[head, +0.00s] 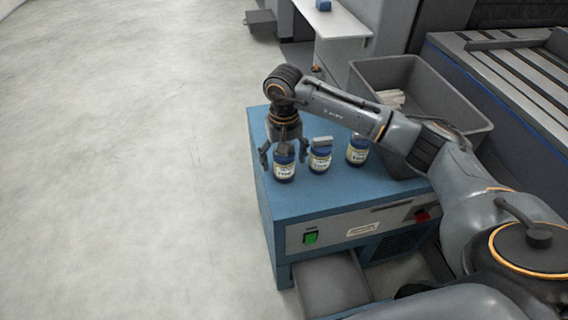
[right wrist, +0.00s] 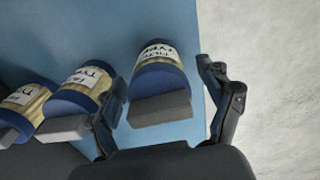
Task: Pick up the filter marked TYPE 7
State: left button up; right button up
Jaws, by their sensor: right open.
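Three blue filters with pale, yellowish labels stand in a row on the blue cabinet top. The left filter (head: 285,170), the middle filter (head: 320,161) and the right filter (head: 357,151) show in the head view. Their labels read TYPE, but the numbers are too small or cut off to read. My right gripper (head: 285,154) is open over the left filter, one finger on each side. In the right wrist view this filter (right wrist: 158,78) lies between the spread fingers, its grey top block toward the palm. The left finger is close to the neighbouring filter (right wrist: 78,88). My left gripper is out of view.
A grey bin (head: 465,132) with pale items inside stands on the cabinet (head: 300,203) behind my right forearm. The cabinet front has a green switch (head: 310,238) and a red one (head: 422,215). Open floor lies to the left.

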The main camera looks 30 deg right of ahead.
jog(key=shift+f, duration=0.45)
jog(key=c, duration=1.4)
jog(key=shift+o, duration=0.2)
